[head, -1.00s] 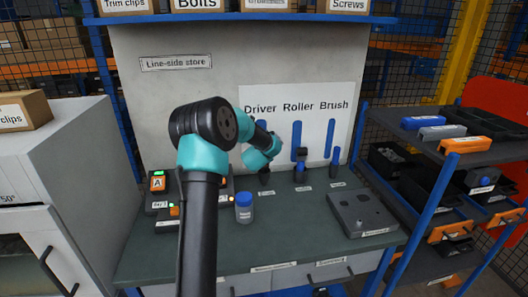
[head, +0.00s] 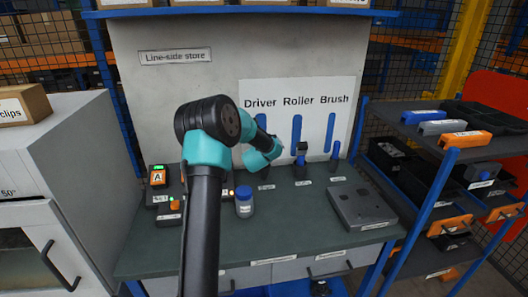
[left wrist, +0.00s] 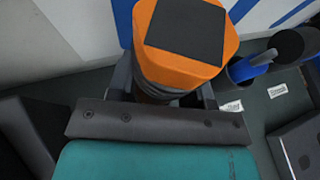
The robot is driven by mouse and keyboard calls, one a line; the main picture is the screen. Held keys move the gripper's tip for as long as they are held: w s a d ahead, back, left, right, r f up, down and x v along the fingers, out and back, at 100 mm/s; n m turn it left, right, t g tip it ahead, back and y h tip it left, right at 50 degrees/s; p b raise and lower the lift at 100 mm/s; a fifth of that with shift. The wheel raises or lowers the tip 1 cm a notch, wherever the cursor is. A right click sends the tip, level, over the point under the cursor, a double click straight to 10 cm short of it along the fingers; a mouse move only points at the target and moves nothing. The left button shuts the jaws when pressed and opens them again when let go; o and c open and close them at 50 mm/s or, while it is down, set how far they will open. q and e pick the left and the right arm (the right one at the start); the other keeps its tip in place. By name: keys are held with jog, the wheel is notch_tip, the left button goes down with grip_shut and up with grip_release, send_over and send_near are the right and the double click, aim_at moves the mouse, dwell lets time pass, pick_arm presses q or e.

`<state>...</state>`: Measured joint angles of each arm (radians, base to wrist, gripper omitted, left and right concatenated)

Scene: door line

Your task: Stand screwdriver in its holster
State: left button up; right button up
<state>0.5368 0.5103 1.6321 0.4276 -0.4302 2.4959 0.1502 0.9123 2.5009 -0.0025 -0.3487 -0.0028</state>
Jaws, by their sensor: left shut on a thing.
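My left gripper (left wrist: 166,92) is shut on the orange handle of the screwdriver (left wrist: 178,62), which has a dark square end cap facing the left wrist camera. The handle stands between the fingers; its lower part and the shaft are hidden. In the head view my left wrist hangs in front of the board, under the word Driver, and hides the gripper and the screwdriver. A dark holster (head: 264,174) shows just below the wrist on the bench. I cannot tell whether the tip is inside it. My right gripper is not in view.
To the right stand the roller's holder (head: 300,171) and the brush's holder (head: 334,161). A grey block (head: 361,208) lies at right. The bench front is clear.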

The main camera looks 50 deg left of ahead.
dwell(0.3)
pick_arm(q)
jog(key=o, duration=1.4)
jog(key=shift+f, duration=0.1)
jog(key=shift+c, duration=0.2)
jog(key=shift+f, duration=0.1)
jog(key=v, duration=1.7)
jog(key=shift+s+d, duration=0.2)
jog(key=shift+d, duration=0.05)
